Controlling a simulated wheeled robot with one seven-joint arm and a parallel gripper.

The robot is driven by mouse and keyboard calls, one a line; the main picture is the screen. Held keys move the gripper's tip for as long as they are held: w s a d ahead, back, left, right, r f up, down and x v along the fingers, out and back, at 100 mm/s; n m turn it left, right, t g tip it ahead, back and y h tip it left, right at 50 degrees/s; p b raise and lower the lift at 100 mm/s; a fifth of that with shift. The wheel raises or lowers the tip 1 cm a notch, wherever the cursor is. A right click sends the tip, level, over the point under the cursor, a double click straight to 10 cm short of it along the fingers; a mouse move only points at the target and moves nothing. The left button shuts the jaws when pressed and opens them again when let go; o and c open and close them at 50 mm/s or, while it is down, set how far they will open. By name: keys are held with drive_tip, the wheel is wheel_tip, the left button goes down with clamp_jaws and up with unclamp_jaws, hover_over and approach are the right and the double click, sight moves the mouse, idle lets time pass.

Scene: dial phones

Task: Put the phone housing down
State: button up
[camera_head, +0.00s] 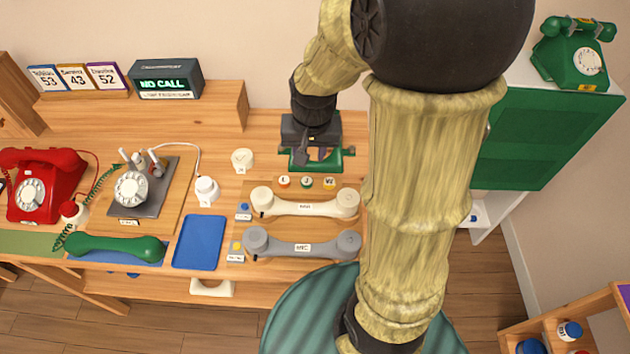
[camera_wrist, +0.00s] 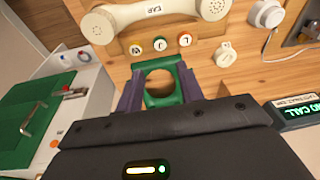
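The green phone housing (camera_head: 344,157) is at the back middle of the wooden table, below my gripper (camera_head: 314,155). In the wrist view the housing (camera_wrist: 160,64) shows a round opening with wood visible through it. The two dark fingers of my gripper (camera_wrist: 160,86) stand on either side of the housing, close against it, so it is held between them. I cannot tell whether its underside touches the table. The open phone base with a white dial (camera_head: 131,189) and bare metal parts sits on a wooden board at the left.
A cream handset (camera_head: 305,205) and a grey handset (camera_head: 302,246) lie in front of the housing, with several small round discs (camera_head: 307,182) between. A red phone (camera_head: 40,186), green handset (camera_head: 112,247) and blue tray (camera_head: 198,242) are left. A green phone (camera_head: 575,54) stands on the right cabinet.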

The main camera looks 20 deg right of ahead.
drive_tip(key=s+a+f+n, duration=0.1)
drive_tip(key=s+n, duration=0.2)
drive_tip(key=s, duration=0.4)
drive_tip(key=shift+a+f+n, duration=0.15)
drive_tip(key=shift+f+n, duration=0.15)
drive_tip(key=shift+n, duration=0.1)
